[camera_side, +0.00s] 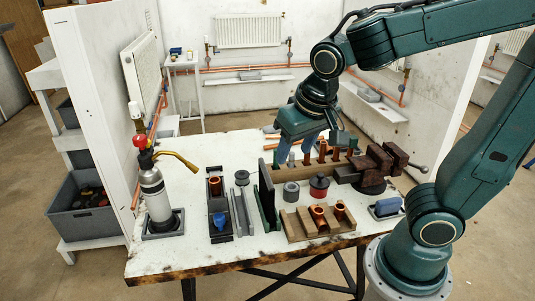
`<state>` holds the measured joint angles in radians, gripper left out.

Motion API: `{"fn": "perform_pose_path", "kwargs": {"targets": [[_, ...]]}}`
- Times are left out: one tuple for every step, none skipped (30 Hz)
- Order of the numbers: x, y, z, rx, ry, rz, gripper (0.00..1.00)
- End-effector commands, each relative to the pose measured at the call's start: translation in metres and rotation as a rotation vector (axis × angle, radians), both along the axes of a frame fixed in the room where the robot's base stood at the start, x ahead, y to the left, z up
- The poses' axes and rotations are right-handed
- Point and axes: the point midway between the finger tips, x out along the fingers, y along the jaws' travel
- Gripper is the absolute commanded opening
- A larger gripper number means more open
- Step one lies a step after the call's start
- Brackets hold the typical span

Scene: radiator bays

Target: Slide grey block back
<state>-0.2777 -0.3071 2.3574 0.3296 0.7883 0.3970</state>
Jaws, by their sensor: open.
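My gripper (297,148) is open and points down over the back of the white worktable (190,170), behind the long wooden rack (300,172). Its blue-grey fingers are partly hidden among the upright fittings there, and I cannot tell whether they touch anything. Which thing is the grey block is not clear. A long grey channel-shaped block (243,214) lies on the table left of the dark green upright plate, well in front of and left of my gripper. A short grey cylinder (291,192) stands in front of the rack.
A torch bottle (154,190) stands at the left. A dark tray (217,205) holds copper and blue pieces. A wooden holder (320,224) with copper fittings is in front. A dark red vise (375,165) stands right. Table is clear at back left.

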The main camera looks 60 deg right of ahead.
Motion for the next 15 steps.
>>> {"fn": "perform_pose_path", "kwargs": {"targets": [[0.007,0.004,-0.006,-0.011,0.012,-0.023,0.48],[0.011,0.005,-0.008,-0.018,0.014,-0.041,0.48],[0.017,0.008,-0.012,-0.027,0.018,-0.064,0.48],[0.021,0.009,-0.015,-0.034,0.019,-0.084,0.48],[0.024,0.011,-0.018,-0.043,0.021,-0.101,0.48],[0.029,0.014,-0.021,-0.055,0.022,-0.123,0.48],[0.033,0.016,-0.024,-0.063,0.021,-0.141,0.48],[0.037,0.018,-0.027,-0.071,0.021,-0.158,0.48],[0.041,0.021,-0.032,-0.085,0.020,-0.179,0.48],[0.045,0.023,-0.035,-0.095,0.018,-0.196,0.48],[0.048,0.026,-0.038,-0.105,0.015,-0.212,0.48],[0.052,0.029,-0.042,-0.119,0.010,-0.233,0.48],[0.055,0.032,-0.046,-0.130,0.008,-0.247,0.48],[0.058,0.034,-0.049,-0.142,0.003,-0.263,0.48],[0.062,0.038,-0.054,-0.156,-0.005,-0.282,0.48]]}}
